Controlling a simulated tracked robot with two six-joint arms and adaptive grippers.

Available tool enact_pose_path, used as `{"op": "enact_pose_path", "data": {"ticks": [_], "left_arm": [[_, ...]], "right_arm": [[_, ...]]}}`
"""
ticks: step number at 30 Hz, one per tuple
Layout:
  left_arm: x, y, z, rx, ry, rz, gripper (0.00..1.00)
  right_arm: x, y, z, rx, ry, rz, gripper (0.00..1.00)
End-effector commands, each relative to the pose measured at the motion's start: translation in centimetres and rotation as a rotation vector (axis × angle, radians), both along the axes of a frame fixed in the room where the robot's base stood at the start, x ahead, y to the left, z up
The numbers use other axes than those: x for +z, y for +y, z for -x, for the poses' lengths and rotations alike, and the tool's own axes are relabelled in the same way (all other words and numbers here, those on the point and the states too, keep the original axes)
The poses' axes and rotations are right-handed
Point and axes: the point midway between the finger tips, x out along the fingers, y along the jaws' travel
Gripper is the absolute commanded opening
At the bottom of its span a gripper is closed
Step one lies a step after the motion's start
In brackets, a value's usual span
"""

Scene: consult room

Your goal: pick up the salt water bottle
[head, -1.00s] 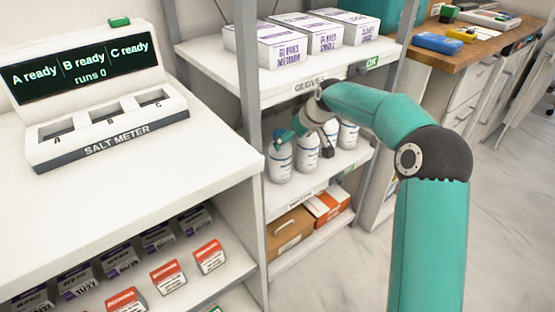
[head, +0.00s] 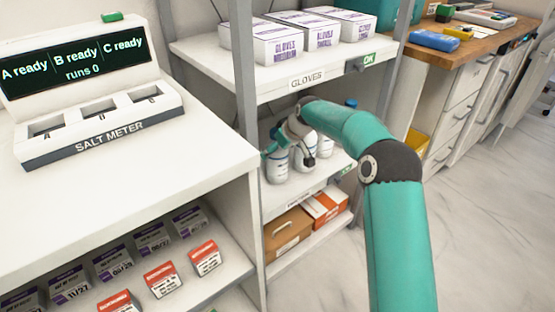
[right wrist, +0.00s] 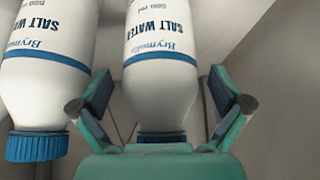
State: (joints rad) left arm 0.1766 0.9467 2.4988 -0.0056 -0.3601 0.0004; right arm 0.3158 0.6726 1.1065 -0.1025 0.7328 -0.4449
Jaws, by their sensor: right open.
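White salt water bottles with blue caps and blue bands stand on the middle shelf; the left one (head: 277,166) shows partly below my right gripper (head: 288,153). In the right wrist view, where the picture is upside down, one salt water bottle (right wrist: 160,75) is between the fingers of my right gripper (right wrist: 158,95). The gripper is open, with a visible gap on the right side of the bottle. A second bottle (right wrist: 50,65) is close beside it, outside the fingers. In the head view my gripper and arm hide parts of the bottles. My left gripper is not in view.
The shelf above holds glove boxes (head: 278,42); cardboard boxes (head: 287,232) sit on the shelf below. A grey shelf post (head: 246,90) is left of the gripper. The salt meter (head: 95,125) stands on the white counter at left. Open floor (head: 480,215) is at right.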

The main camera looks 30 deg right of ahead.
Motion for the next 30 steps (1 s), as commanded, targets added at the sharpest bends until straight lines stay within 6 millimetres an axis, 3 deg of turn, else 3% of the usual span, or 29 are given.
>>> {"op": "enact_pose_path", "data": {"ticks": [2, 16, 30], "left_arm": [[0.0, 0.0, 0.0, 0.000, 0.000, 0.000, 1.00], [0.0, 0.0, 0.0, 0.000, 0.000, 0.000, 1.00], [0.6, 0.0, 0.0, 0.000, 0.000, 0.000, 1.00]], "right_arm": [[0.0, 0.0, 0.0, 0.000, 0.000, 0.000, 0.90], [0.0, 0.0, 0.0, 0.000, 0.001, 0.000, 0.12], [1.2, -0.1, 0.0, -0.001, -0.005, 0.001, 0.10]]}}
